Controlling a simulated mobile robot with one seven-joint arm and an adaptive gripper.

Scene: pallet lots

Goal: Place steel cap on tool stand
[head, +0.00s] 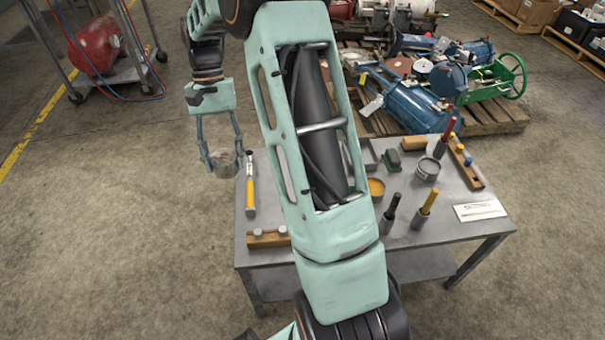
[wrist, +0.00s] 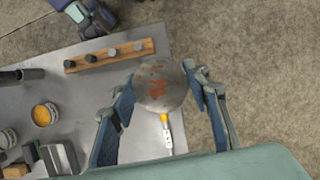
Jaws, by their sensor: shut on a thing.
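My gripper (head: 222,163) is shut on a round, grey, rust-spotted metal piece (wrist: 158,86), which looks like the steel cap. In the head view the cap (head: 224,166) hangs between the fingertips, just left of the table's left edge. The wrist view shows both fingers (wrist: 160,92), one on each side of the cap. A wooden rail with several grey pegs (wrist: 110,56), perhaps the tool stand, lies on the table; the head view shows part of it (head: 266,239) at the near left corner, partly hidden by my arm. The cap is apart from it.
Tins (head: 427,169), upright tools (head: 424,210) and another wooden rack (head: 466,162) stand at right. A loaded pallet (head: 490,121) is behind. My arm hides the table's middle.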

